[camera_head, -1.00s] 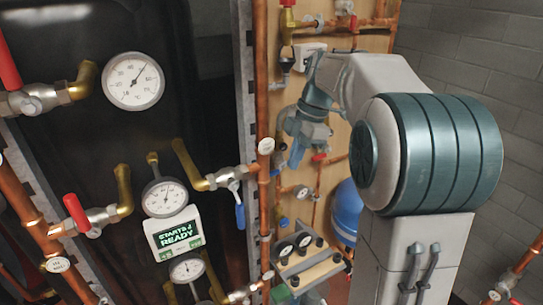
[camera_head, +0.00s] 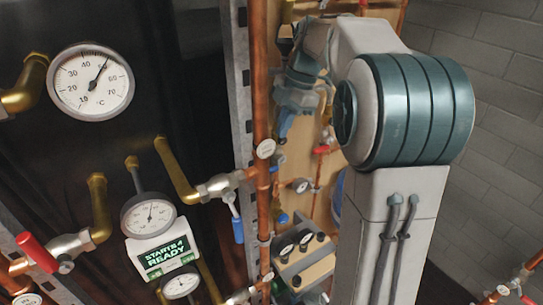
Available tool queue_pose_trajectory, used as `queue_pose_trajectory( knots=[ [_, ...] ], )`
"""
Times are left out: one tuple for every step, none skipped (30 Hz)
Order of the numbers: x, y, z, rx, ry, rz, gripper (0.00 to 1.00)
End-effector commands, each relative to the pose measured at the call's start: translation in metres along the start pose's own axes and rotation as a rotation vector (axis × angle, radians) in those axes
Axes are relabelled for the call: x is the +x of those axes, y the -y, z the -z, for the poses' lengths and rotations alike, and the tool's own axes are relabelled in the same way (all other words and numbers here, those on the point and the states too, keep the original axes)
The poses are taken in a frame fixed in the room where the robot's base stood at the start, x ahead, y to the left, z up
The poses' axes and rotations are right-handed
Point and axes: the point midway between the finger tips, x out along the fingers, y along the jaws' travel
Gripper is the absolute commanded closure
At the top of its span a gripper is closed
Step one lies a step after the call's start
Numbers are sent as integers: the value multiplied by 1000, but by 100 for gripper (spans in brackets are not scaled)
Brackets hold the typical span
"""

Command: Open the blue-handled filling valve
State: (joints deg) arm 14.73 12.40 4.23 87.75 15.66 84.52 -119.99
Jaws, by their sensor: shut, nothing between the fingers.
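A valve (camera_head: 220,186) with a long blue handle (camera_head: 238,226) sits at the end of a brass pipe on the dark panel, left of the copper riser. Its handle hangs roughly straight down. A smaller blue piece (camera_head: 283,218) shows low behind the riser; I cannot tell if it is a handle. My gripper (camera_head: 284,124) points downward below my wrist, right of the riser and in front of the wooden board. Its fingers look small and together, with nothing seen between them. It is apart from the blue-handled valve, above and right of it in the picture.
A red-handled valve (camera_head: 65,249) is at lower left. Dial gauges (camera_head: 91,83) and a green-lit display (camera_head: 165,254) are on the dark panel. The copper riser (camera_head: 261,100) stands between the panel and my gripper. A grey brick wall (camera_head: 500,80) is at right.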

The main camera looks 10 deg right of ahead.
Motion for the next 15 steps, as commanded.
queue_pose_trajectory(
  knots=[
    [2, 0, 0, 0, 0, 1, 100],
    [4, 0, 0, 0, -1, 1, 100],
    [7, 0, 1, -1, -1, 2, 100],
    [10, 0, 1, -1, -2, 3, 100],
    [14, 0, 1, -1, -2, 3, 100],
    [20, 0, 2, -2, -2, 4, 100],
    [26, 0, 2, -2, -2, 5, 100],
    [31, 0, 2, -3, -2, 5, 100],
    [39, 0, 2, -3, -2, 5, 100],
    [45, 0, 2, -3, -2, 5, 100],
    [50, 0, 2, -2, -2, 5, 100],
    [58, 0, 2, -3, -2, 5, 100],
    [63, 0, 2, -3, -2, 5, 100],
    [68, 0, 2, -3, -2, 4, 100],
    [74, 0, 2, -3, -2, 5, 100]
  ],
)
